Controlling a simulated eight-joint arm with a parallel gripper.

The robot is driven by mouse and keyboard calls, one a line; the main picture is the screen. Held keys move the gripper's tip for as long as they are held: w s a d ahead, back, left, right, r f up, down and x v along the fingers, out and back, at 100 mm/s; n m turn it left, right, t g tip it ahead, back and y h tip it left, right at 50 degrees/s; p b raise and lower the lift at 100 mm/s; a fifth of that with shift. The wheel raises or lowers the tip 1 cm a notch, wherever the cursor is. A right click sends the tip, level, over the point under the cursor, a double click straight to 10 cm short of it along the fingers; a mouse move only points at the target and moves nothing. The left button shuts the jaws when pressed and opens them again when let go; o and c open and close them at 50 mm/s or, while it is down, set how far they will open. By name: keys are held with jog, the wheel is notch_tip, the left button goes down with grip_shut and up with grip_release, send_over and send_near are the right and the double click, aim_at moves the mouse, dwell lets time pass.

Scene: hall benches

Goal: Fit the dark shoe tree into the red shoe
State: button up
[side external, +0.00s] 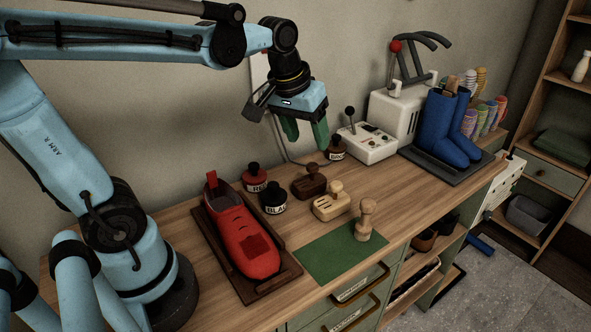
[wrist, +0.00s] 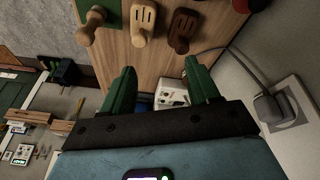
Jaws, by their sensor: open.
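The dark shoe tree (side external: 309,183) is a dark brown slotted piece with a knob, lying on the bench behind a pale wooden one. It also shows at the top of the wrist view (wrist: 183,32). The red shoe (side external: 241,235) sits at the bench's left, on a dark wooden tray (side external: 284,274), its toe toward the front edge. My gripper (side external: 305,136) hangs above the back of the bench, its green fingers apart and empty. In the wrist view its fingertips (wrist: 160,70) are spread wide, and the dark shoe tree is beyond them, apart from both.
The pale shoe tree (side external: 331,204) and a wooden knobbed piece (side external: 366,219) on a green mat (side external: 335,254) stand near the dark one. Jars (side external: 274,198) stand between it and the shoe. A white control box (side external: 368,144) and blue boots (side external: 440,128) are to the right.

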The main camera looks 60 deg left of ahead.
aim_at(312, 166)
jog(key=w+a+n+g, duration=0.4)
jog(key=w+a+n, duration=0.1)
jog(key=w, duration=0.1)
notch_tip(312, 166, down, 8)
jog(key=shift+w+a+r, duration=0.1)
jog(key=shift+w+a, duration=0.05)
jog(key=shift+s+f, duration=0.15)
jog(key=shift+f, duration=1.2)
jog(key=shift+s+f, duration=0.15)
jog(key=shift+f, duration=1.15)
grip_shut()
